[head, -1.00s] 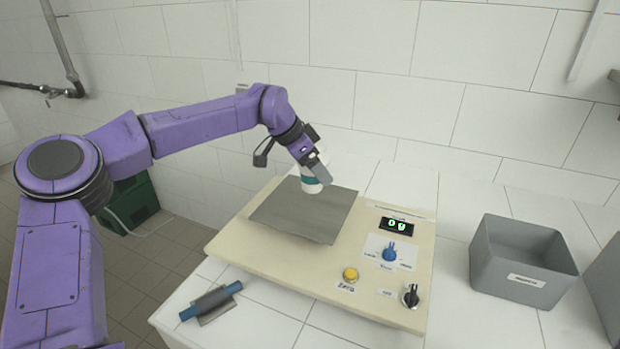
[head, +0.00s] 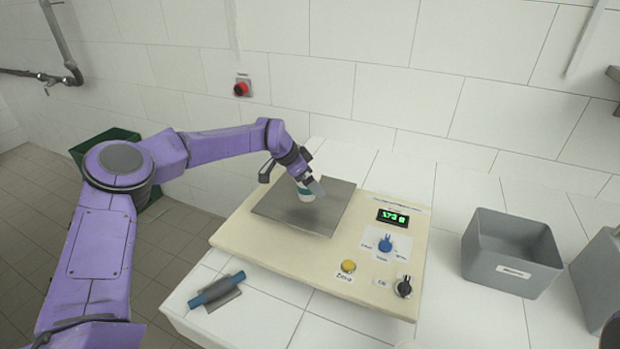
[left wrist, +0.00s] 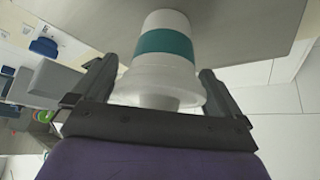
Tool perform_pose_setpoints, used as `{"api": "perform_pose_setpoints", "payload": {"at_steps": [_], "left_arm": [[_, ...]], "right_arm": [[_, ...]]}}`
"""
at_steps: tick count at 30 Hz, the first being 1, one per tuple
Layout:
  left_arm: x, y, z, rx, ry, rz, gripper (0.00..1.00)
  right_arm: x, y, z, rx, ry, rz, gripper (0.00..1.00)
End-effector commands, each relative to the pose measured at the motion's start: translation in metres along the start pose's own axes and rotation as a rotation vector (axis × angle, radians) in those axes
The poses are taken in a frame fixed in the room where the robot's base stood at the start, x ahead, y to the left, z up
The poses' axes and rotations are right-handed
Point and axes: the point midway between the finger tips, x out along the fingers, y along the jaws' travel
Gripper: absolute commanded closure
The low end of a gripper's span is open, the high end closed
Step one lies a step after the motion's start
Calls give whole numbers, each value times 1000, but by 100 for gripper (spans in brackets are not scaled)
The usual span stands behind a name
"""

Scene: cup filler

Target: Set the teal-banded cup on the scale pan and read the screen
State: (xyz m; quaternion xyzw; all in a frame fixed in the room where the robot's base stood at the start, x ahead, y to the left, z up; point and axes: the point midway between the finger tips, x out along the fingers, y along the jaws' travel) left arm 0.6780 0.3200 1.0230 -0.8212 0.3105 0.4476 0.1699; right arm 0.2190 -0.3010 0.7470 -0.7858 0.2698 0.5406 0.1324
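The white cup with a teal band (head: 305,194) stands at the middle of the grey scale pan (head: 333,208). In the left wrist view the cup (left wrist: 165,42) sits between the two fingers of my left gripper (left wrist: 160,80), its wide white rim towards the camera. My left gripper (head: 309,185) reaches down around the cup in the head view. The fingers lie close beside the cup; I cannot tell whether they press on it. The green screen (head: 393,217) is lit and seems to read 173 g. My right gripper is not in view.
The cream panel carries a blue knob (head: 385,243), a yellow button (head: 348,266) and a black knob (head: 403,287). A grey bin (head: 511,253) stands at the right. A blue-handled tool (head: 216,290) lies front left. A red button (head: 241,89) is on the wall.

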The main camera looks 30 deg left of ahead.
Motion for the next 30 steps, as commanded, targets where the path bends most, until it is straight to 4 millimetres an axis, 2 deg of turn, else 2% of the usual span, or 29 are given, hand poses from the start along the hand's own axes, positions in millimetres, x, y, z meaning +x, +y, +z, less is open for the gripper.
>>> {"api": "perform_pose_setpoints", "payload": {"at_steps": [8,11,18,21,25,30], "left_arm": [[-5,0,0,0,2,-1,0],[-20,-1,0,0,5,-2,0],[-82,0,1,1,5,-3,0],[-102,0,0,0,3,-2,0],[-117,0,0,1,2,0,0],[-121,0,0,0,0,1,0]], "right_arm": [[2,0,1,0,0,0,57],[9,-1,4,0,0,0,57],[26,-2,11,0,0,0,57],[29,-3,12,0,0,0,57],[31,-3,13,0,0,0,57],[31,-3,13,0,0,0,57]]}}
